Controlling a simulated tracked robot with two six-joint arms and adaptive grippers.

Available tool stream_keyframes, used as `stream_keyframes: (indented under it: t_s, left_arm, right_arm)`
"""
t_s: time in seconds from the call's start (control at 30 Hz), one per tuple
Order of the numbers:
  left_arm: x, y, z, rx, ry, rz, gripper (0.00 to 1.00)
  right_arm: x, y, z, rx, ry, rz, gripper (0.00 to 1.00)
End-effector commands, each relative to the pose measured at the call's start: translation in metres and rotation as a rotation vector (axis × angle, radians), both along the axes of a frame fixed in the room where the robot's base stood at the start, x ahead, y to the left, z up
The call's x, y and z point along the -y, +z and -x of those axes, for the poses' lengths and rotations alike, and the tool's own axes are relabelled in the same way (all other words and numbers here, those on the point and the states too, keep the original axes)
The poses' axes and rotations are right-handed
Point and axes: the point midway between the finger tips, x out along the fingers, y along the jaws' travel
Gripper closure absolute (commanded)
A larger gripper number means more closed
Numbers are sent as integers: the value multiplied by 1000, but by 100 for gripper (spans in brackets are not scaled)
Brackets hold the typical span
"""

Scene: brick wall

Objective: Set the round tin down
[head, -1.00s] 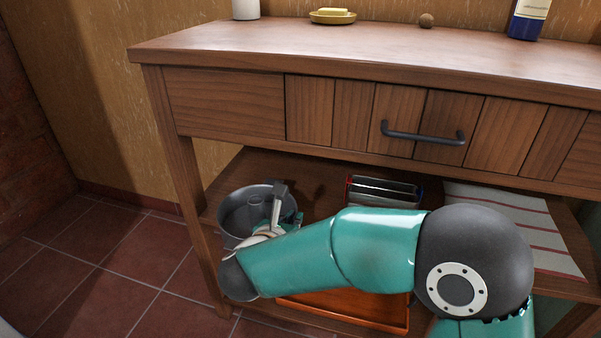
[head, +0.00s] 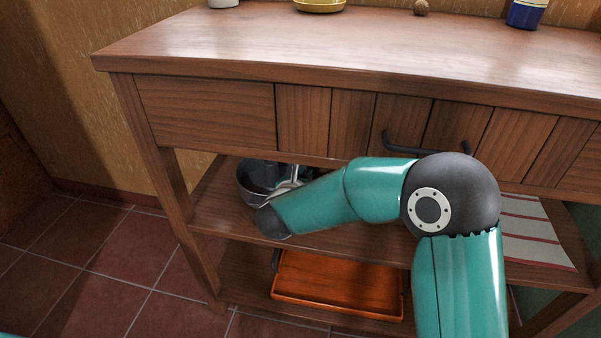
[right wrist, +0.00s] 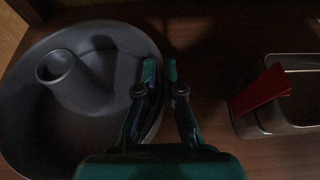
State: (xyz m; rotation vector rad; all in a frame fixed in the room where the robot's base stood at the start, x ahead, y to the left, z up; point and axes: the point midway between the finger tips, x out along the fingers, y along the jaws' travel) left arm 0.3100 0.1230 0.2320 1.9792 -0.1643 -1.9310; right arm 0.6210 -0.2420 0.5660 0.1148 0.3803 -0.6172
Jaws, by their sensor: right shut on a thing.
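The round tin (head: 257,180) is a dark grey ring-shaped pan with a tube in its middle. In the head view it is over the left part of the middle shelf (head: 215,215), under the drawers, partly hidden by my right arm. In the right wrist view the tin (right wrist: 85,120) fills the left side. My right gripper (right wrist: 159,70) is shut on the tin's right rim, with one finger inside and one outside. The gripper (head: 296,174) is mostly hidden in the head view. I cannot tell whether the tin's base touches the shelf. My left gripper is not in view.
A metal holder (right wrist: 295,125) with a red piece stands right of the gripper. A striped cloth (head: 530,230) lies at the shelf's right. An orange tray (head: 335,285) is on the lower shelf. The drawer front (head: 350,115) and its handle (head: 425,145) are close above my arm.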

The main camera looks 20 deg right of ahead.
Motion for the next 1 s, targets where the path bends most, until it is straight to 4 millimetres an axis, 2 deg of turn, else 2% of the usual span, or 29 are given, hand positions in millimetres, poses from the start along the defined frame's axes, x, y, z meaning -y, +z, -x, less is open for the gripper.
stream_keyframes:
  t_s: [0.1,0.23,0.53,0.57,0.6,0.7,1.0]
  left_arm:
    - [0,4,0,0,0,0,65]
    - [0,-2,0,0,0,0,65]
    - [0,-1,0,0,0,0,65]
    - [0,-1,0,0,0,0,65]
    - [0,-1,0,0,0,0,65]
    - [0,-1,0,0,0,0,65]
    - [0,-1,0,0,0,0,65]
  right_arm:
    - [7,0,-3,0,-1,0,100]
    - [5,-13,-4,1,2,1,100]
    - [0,-15,-5,1,10,0,100]
    - [0,-16,-5,-2,11,-1,89]
    - [0,-16,-5,-2,11,-1,82]
    - [0,-16,-5,-1,11,0,68]
    - [-1,-15,-4,-1,10,0,68]
